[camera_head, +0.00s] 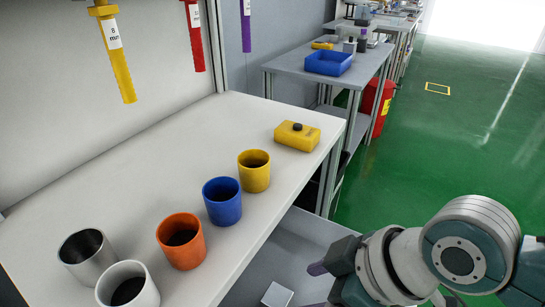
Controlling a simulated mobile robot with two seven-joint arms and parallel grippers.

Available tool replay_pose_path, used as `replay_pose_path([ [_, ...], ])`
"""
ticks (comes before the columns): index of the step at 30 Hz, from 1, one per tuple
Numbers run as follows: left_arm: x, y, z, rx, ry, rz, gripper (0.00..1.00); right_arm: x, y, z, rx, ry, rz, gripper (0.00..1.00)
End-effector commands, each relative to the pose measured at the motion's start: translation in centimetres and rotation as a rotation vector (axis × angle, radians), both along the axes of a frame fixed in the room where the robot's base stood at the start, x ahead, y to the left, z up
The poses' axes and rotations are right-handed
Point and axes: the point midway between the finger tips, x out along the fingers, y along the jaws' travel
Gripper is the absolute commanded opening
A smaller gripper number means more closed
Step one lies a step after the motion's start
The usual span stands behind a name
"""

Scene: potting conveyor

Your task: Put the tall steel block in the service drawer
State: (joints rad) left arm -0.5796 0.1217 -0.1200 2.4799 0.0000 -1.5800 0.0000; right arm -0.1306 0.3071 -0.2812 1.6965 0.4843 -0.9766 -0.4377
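A pale grey block with a square top (277,294), which looks like the tall steel block, stands at the bottom edge of the view; its lower part is cut off. It is on or over a grey surface (298,238) below the bench's front edge, which may be the open service drawer; I cannot tell for sure. My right gripper (316,287) is just right of the block, with its two purple-tipped fingers apart and nothing between them. It does not appear to touch the block. My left gripper is out of view.
The white bench (130,185) holds a steel cup (88,262), white cup (128,290), orange cup (181,243), blue cup (222,203), yellow cup (254,175) and yellow box (297,136). Coloured tools hang above. A side table with a blue tray (328,64) stands behind; green floor is clear at right.

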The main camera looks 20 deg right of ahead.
Motion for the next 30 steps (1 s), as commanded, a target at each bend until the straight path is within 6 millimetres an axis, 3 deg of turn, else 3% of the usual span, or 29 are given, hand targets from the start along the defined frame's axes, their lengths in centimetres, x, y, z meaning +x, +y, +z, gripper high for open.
replay_pose_path([
  [3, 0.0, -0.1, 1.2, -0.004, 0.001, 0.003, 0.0, -1.0, -0.8, 2.2, -0.002, 0.001, 0.003, 0.79],
  [10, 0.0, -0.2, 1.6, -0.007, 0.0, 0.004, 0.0, -2.6, -1.1, 4.1, -0.001, 0.015, -0.011, 0.79],
  [14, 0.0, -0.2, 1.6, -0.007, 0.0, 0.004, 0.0, -5.7, -0.6, 5.8, -0.025, 0.076, -0.107, 0.79],
  [21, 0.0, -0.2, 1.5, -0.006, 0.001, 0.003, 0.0, -11.2, -3.9, 9.6, -0.116, 0.19, -0.442, 0.79],
  [30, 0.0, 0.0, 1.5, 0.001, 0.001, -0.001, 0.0, -12.0, -4.7, 10.2, -0.135, 0.207, -0.506, 0.79],
])
